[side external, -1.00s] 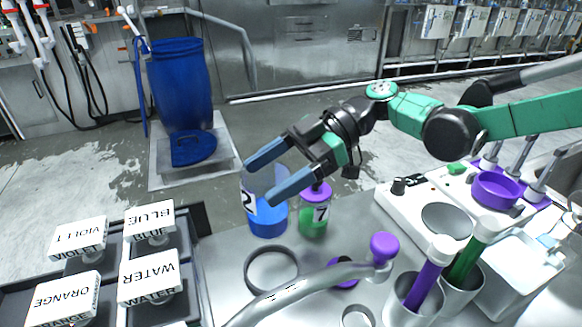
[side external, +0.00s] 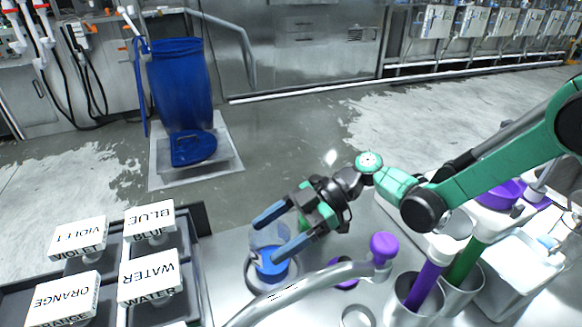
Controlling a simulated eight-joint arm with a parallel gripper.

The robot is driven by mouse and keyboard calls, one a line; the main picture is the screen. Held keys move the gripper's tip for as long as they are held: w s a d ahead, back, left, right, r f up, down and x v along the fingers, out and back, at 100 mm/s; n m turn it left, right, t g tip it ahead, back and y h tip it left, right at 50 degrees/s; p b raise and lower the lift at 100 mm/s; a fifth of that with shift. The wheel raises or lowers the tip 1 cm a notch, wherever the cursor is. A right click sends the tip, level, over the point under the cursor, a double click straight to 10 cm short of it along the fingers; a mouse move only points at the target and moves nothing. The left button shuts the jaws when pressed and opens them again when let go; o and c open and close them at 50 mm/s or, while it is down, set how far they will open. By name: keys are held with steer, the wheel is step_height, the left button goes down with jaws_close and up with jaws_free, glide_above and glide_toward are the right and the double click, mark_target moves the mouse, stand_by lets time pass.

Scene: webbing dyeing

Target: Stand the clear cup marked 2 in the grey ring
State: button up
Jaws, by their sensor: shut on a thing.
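The clear cup (side external: 270,262) holds blue liquid and looks upright in the side external view. My gripper (side external: 271,236) is shut on it, one finger on each side near its upper part. The grey ring (side external: 262,289) lies on the steel bench. The cup's lower part is over or inside the ring, whose near rim shows below it. I cannot tell whether the cup's base touches the bench. The 2 mark is not readable now.
A curved metal pipe with a purple knob (side external: 384,247) runs close in front of the ring. Metal beakers (side external: 401,308) with purple and green sticks stand at right. Labelled trays, including WATER (side external: 149,277), stand at left.

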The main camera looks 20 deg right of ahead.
steer(key=shift+f, duration=0.1)
steer(key=o, duration=1.4)
steer(key=d+r, duration=0.2)
steer(key=d, duration=0.1)
steer(key=shift+w+r, duration=0.1)
steer(key=shift+r, duration=0.05)
step_height(320, 180, up, 6)
steer(key=s+d+m+t+h, duration=0.3)
steer(key=d+m+h, duration=0.3)
steer(key=d+m, duration=0.3)
steer(key=s+d+f+m+t+h, duration=0.1)
steer(key=s+d+m+t+h, duration=0.3)
steer(key=d+m+h, duration=0.3)
steer(key=shift+s+d+m+t+h, duration=0.3)
steer(key=shift+d+m+t, duration=0.3)
steer(key=shift+d+m, duration=1.15)
